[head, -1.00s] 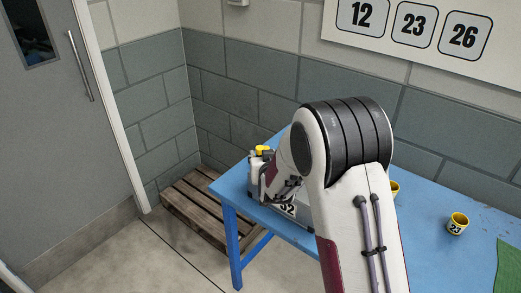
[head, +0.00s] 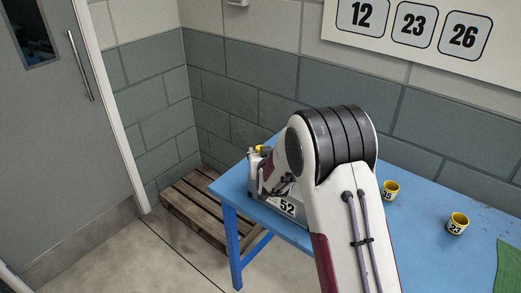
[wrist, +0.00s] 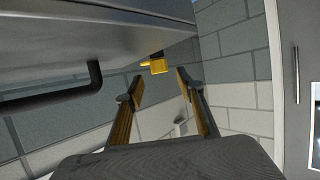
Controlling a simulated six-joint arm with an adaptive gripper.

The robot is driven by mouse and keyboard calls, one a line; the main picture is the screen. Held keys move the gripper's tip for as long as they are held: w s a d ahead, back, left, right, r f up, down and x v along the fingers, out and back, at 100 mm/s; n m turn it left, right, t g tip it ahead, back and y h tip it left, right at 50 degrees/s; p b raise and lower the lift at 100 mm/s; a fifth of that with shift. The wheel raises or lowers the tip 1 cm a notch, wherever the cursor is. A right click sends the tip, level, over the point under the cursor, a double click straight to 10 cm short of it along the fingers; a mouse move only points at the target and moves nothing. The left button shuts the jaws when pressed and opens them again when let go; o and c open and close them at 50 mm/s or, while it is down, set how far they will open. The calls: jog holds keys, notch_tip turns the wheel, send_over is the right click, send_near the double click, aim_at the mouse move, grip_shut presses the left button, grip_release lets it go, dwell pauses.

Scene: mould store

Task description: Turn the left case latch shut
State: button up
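The grey metal case (head: 288,207), labelled 52, stands at the left end of the blue table and is mostly hidden by my arm in the head view. In the wrist view its grey side (wrist: 110,35) fills the upper left, with a dark handle (wrist: 60,92). A yellow latch (wrist: 156,66) sticks out at the case's right end in the wrist view, just beyond my fingertips. My gripper (wrist: 160,83) is open, its two fingers apart with nothing between them. It looks apart from the latch. The head view does not show the fingertips clearly.
The blue table (head: 425,230) carries a yellow cup 35 (head: 390,191), a yellow cup 23 (head: 457,224) and a green mat (head: 510,265) to the right. A wooden pallet (head: 195,205) lies on the floor at left. Block walls stand close behind the table.

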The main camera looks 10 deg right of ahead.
jog(key=shift+x, duration=2)
jog(key=shift+c, duration=0.5)
grip_shut()
